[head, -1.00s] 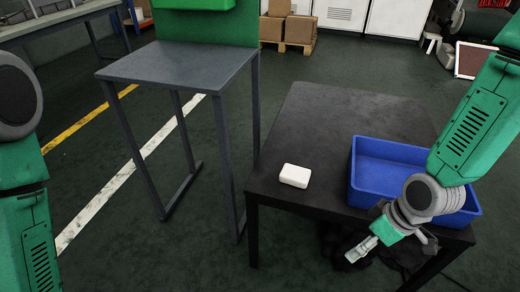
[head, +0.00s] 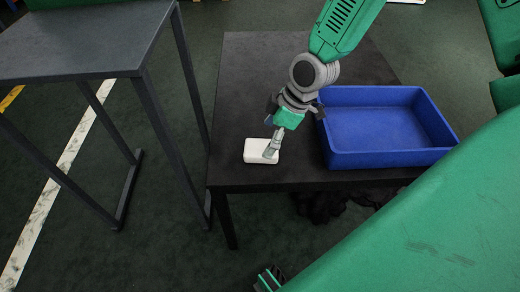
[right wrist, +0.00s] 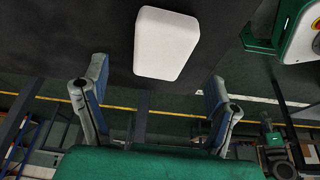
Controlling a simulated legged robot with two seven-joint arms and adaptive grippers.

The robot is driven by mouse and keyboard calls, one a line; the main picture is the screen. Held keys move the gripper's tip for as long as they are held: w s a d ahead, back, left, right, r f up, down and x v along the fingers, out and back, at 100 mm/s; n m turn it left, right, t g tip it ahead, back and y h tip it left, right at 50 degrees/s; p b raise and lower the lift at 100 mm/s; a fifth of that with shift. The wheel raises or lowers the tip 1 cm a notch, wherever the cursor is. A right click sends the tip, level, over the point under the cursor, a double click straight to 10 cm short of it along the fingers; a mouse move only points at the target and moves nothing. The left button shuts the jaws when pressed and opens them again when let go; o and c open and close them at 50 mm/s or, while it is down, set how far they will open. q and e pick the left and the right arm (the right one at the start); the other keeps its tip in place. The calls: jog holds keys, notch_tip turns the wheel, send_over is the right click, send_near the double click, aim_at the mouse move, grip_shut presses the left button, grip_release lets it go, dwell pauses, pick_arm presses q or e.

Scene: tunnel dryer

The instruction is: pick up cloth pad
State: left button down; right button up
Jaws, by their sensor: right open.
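The cloth pad (head: 256,151) is a white rounded block lying flat on the black table, near its front left edge. My right gripper (head: 271,152) comes down from above at the pad's right part and hides some of it; I cannot tell whether it touches. In the right wrist view the pad (right wrist: 166,43) lies beyond the fingertips, roughly centred across the gap. The right gripper (right wrist: 156,82) is open there, its two fingers well apart with nothing between them.
A blue bin (head: 388,161), seemingly empty, stands on the black table (head: 245,75) right of the pad. A grey table (head: 75,45) stands at the left with a floor gap between. Dark material (head: 322,207) shows beneath the black table. Table space behind the pad is clear.

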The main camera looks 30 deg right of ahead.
aim_at(263, 147)
jog(key=b+x, duration=0.2)
jog(key=x, duration=0.4)
jog(key=shift+s+d+b, duration=0.1)
jog(key=shift+b, duration=0.3)
jog(key=shift+r, duration=0.15)
jog(key=c, duration=1.3)
